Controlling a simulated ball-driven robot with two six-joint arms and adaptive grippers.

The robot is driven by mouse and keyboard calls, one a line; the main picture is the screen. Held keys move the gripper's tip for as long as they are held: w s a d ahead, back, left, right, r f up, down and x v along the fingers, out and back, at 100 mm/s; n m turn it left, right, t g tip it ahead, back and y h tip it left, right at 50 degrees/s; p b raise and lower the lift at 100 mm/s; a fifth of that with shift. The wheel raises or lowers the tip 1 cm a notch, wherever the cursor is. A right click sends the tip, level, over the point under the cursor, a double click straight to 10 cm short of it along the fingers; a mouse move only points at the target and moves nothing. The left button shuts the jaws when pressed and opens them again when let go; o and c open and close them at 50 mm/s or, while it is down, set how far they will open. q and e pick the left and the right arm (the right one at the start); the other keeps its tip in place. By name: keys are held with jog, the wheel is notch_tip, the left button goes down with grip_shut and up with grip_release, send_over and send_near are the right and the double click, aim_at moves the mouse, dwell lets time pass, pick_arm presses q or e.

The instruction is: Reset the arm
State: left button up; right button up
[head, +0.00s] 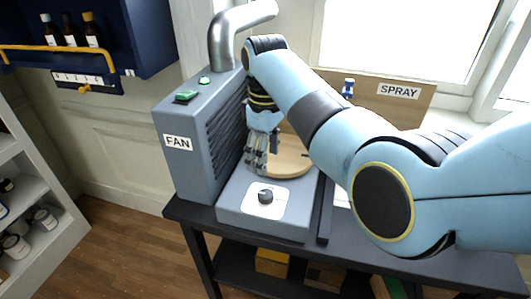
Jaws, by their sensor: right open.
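My right arm comes in from the right, light blue with dark joints, and bends down over the table. My right gripper (256,160) points down beside the grey fan box, above the near left part of a round wooden disc (292,160). Its jaws are open and I see nothing between them. Whether the fingertips touch the disc or the base under it, I cannot tell. My left gripper is not in view.
The grey box labelled FAN (180,165) stands close left of the gripper, with a metal pipe (222,45) on top. A knobbed grey base (262,215) sits on the dark table (470,275). A SPRAY board (415,105) stands behind. Wall shelf with bottles (92,30) is upper left.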

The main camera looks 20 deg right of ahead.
jog(key=s+d+f+m+t, duration=0.1)
jog(key=s+d+f+m, duration=0.2)
jog(key=s, duration=0.4)
jog(key=s+d+f+m+t, duration=0.1)
jog(key=s+d+f, duration=0.1)
jog(key=s+d, duration=0.4)
jog(key=s+d+r+m+t, duration=0.15)
jog(key=s+r, duration=0.25)
jog(key=s, duration=0.6)
jog(key=s+d+r+m, duration=0.15)
jog(key=s+r, duration=0.25)
jog(key=s, duration=0.6)
notch_tip(320, 180, down, 41)
jog(key=s+d+g+b, duration=0.1)
jog(key=s+d+b, duration=0.1)
jog(key=b, duration=1.2)
jog(key=s+f+b, duration=0.5)
jog(key=s+f, duration=0.4)
jog(key=f, duration=0.3)
jog(key=s+f+m+g+b, duration=0.1)
jog(key=s+f+b, duration=0.3)
jog(key=s+f, duration=0.5)
notch_tip(320, 180, down, 4)
jog(key=shift+d+f+h+b, duration=0.15)
jog(key=shift+d+h+b, duration=0.15)
jog(key=shift+h+b, duration=0.1)
